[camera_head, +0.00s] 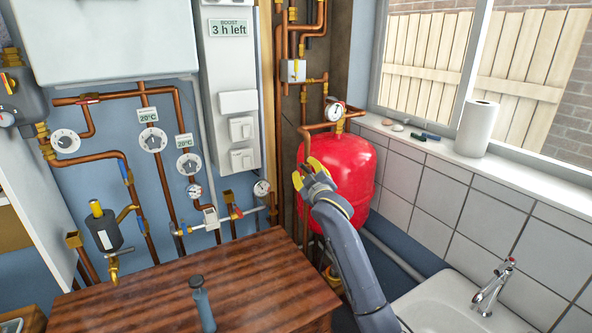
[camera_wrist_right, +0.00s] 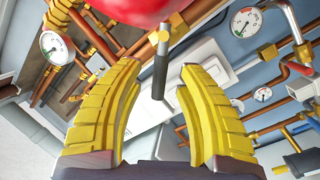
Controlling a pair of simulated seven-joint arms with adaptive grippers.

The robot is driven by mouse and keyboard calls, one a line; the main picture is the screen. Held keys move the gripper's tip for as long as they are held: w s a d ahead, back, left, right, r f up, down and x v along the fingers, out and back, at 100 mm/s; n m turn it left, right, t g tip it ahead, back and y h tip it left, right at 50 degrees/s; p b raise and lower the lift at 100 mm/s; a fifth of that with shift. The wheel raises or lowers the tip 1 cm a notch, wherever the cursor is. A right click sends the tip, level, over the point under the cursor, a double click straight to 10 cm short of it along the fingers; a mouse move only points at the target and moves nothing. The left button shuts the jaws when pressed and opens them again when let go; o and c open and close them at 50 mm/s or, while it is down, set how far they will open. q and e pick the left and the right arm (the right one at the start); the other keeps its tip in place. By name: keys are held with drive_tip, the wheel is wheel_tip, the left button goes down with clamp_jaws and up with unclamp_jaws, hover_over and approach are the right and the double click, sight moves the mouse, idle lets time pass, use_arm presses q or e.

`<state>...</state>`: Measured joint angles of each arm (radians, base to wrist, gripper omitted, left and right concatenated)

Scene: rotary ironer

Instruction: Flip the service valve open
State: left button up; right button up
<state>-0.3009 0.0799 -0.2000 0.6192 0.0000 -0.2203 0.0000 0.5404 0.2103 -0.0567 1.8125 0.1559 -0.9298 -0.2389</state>
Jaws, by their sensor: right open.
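My right gripper (camera_head: 307,173) is open in front of the left side of the red vessel (camera_head: 350,165). In the right wrist view its two yellow fingers (camera_wrist_right: 155,110) stand apart, with nothing clamped between them. A dark grey lever (camera_wrist_right: 160,72) on a brass fitting (camera_wrist_right: 160,36) shows between and beyond the fingertips, close to the red vessel (camera_wrist_right: 130,8). It looks like the service valve's handle, but I cannot be sure. It appears apart from both fingers. In the head view the gripper and vessel hide this lever. My left gripper is not in view.
Copper pipes (camera_head: 284,110) and a gauge (camera_head: 335,112) crowd around the vessel. A wooden top (camera_head: 150,295) with a grey-blue tool (camera_head: 202,305) lies in front. A white sink (camera_head: 450,305) with a tap (camera_head: 493,285) is at the right. A paper roll (camera_head: 477,128) stands on the sill.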

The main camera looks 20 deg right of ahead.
drive_tip(key=shift+w+d, duration=0.15)
drive_tip(key=shift+w, duration=0.7)
drive_tip(key=shift+c, duration=0.5)
clamp_jaws()
